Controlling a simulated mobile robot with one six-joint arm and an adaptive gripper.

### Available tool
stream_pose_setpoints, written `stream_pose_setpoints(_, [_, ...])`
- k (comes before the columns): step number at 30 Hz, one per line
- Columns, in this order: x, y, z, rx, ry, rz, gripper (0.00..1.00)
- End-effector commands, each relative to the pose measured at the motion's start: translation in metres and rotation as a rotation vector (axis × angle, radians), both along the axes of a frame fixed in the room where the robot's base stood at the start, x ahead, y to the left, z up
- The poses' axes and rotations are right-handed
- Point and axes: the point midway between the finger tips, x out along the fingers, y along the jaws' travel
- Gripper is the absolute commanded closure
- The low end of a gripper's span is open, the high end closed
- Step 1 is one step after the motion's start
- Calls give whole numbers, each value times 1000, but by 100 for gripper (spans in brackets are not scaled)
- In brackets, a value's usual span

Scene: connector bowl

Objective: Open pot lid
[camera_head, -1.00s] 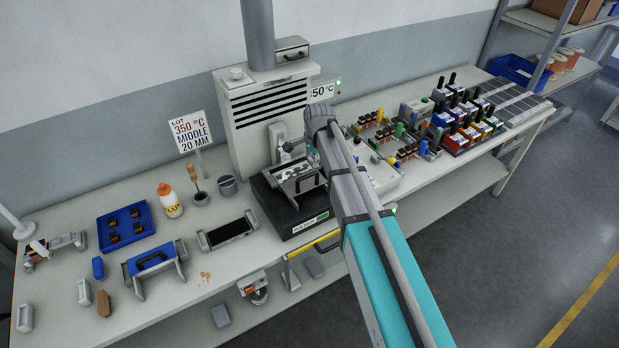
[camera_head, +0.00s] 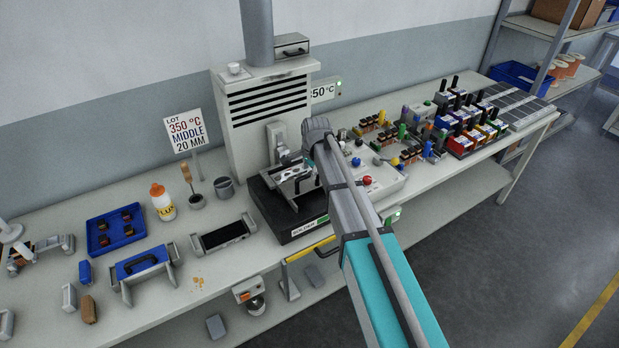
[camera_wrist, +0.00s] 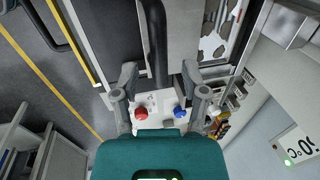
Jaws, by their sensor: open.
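The solder pot is a black box (camera_head: 277,211) with a "SOLDER" label, on the bench in front of a grey slatted hood. A metal plate with light patches (camera_head: 290,181) lies over its top. In the wrist view, the patched plate (camera_wrist: 217,32) is at the upper right, and a dark handle-like bar (camera_wrist: 156,45) runs down from the top beside a plain grey panel. My gripper (camera_wrist: 158,78) is open, with one finger on each side of the bar's lower end. I cannot tell whether they touch. In the head view my arm hides part of the pot top.
A pale control box (camera_head: 384,184) with coloured knobs stands right of the pot. A dark-topped tray (camera_head: 223,237), a flux bottle (camera_head: 162,203) and a blue tray (camera_head: 115,229) are to the left. A yellow rail (camera_head: 310,248) runs along the front edge.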

Motion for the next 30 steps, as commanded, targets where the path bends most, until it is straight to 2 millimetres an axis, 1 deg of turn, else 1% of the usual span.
stream_pose_setpoints(1, [1,0,-6,0,0,0,43])
stream_pose_setpoints(6, [2,1,-11,0,0,0,43])
stream_pose_setpoints(18, [2,1,-11,0,0,0,43])
stream_pose_setpoints(19, [2,1,-11,0,0,0,45])
stream_pose_setpoints(23, [2,1,-11,0,0,0,69])
stream_pose_setpoints(24, [2,1,-11,0,0,0,77])
stream_pose_setpoints(26, [2,1,-11,0,0,0,88])
stream_pose_setpoints(27, [2,1,-11,0,0,0,95])
stream_pose_setpoints(28, [2,1,-11,0,0,0,100])
stream_pose_setpoints(30, [2,1,-11,0,0,0,100])
